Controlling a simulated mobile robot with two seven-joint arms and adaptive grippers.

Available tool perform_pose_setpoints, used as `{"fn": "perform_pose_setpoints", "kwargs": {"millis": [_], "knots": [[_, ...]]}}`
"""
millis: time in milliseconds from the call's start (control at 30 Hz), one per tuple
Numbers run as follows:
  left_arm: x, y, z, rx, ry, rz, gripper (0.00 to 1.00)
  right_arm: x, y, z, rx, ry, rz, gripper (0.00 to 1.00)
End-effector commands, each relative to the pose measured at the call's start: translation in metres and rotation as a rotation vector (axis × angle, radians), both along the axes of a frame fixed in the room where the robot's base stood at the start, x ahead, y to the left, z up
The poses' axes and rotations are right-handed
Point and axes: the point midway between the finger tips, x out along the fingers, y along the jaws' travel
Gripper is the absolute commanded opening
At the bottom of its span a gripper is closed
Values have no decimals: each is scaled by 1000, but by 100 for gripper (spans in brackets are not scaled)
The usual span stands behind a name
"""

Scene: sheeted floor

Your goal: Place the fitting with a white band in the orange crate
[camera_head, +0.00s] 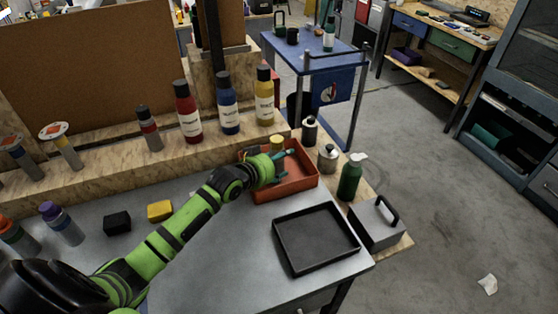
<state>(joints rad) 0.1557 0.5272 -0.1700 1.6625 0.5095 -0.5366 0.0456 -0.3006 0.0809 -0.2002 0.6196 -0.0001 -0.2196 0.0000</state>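The orange crate (299,184) sits at the back right of the grey table. My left gripper (284,165) is over the left part of the crate, its teal fingers apart with nothing visible between them. A small yellow-topped piece (277,142) shows at the crate's back left, just behind the gripper; its lower part is hidden. I cannot make out a white band on it. A grey piece with a dark top and red band (149,128) stands on the wooden ledge. My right gripper is out of view.
A black tray (316,264) lies in front of the crate. A green bottle (350,178), a metal canister (327,158) and a grey handled box (376,224) stand to the right. Black (117,223) and yellow (160,211) blocks lie left. Tall bottles (228,103) line the ledge.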

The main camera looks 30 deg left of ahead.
Motion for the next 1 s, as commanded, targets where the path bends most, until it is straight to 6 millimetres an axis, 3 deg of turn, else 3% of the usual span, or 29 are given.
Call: {"fn": "perform_pose_setpoints", "kwargs": {"millis": [233,700,1000], "knots": [[-9,2,5,2,-1,0,66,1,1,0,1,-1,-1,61],[-89,16,37,2,2,-1,66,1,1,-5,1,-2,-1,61],[-109,19,47,-1,1,0,66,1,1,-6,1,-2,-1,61]]}}
